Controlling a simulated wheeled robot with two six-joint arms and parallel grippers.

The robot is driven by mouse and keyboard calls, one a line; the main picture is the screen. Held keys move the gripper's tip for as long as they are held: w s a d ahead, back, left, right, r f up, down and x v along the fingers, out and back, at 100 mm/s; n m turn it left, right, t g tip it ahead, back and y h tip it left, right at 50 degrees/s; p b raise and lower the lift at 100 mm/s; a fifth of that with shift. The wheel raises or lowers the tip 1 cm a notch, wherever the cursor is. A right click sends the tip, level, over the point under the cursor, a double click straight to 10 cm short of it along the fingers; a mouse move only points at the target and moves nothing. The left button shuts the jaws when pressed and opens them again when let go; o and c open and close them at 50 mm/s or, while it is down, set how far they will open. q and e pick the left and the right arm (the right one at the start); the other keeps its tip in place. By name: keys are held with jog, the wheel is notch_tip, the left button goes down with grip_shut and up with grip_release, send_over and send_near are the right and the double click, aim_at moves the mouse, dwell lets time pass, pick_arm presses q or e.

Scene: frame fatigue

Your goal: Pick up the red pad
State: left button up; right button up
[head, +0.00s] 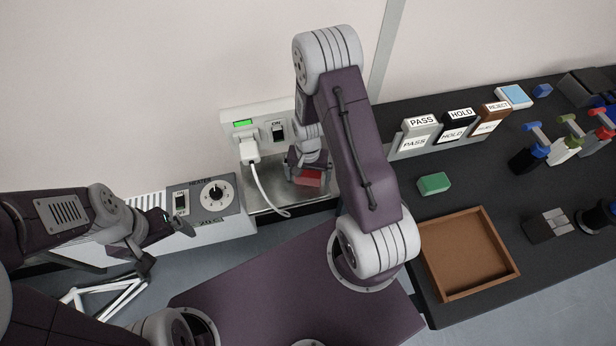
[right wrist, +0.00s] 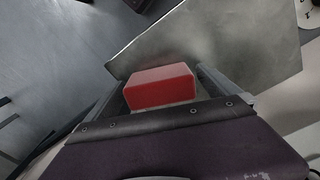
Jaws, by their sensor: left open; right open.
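The red pad (head: 309,178) is a small red block at the metal plate (head: 262,193) in front of the white switch panel. My right gripper (head: 308,170) is over it, pointing down. In the right wrist view the red pad (right wrist: 161,87) lies between the two open fingers (right wrist: 165,90), with a gap visible beside it. Its lower part is hidden by the gripper body. My left gripper (head: 165,240) is open and empty, near the front of the heater box at the left.
The heater box (head: 215,205) with a dial stands left of the plate. A white plug and cable (head: 252,155) hang beside my right gripper. On the dark bench at the right are a green block (head: 433,183), a brown tray (head: 466,252) and PASS, HOLD and REJECT card holders (head: 457,130).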

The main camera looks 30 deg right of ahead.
aim_at(308, 172)
jog(key=shift+r, duration=0.1)
jog(key=c, duration=1.4)
jog(key=shift+o, duration=0.2)
notch_tip(308, 172, up, 10)
jog(key=shift+p, duration=1.2)
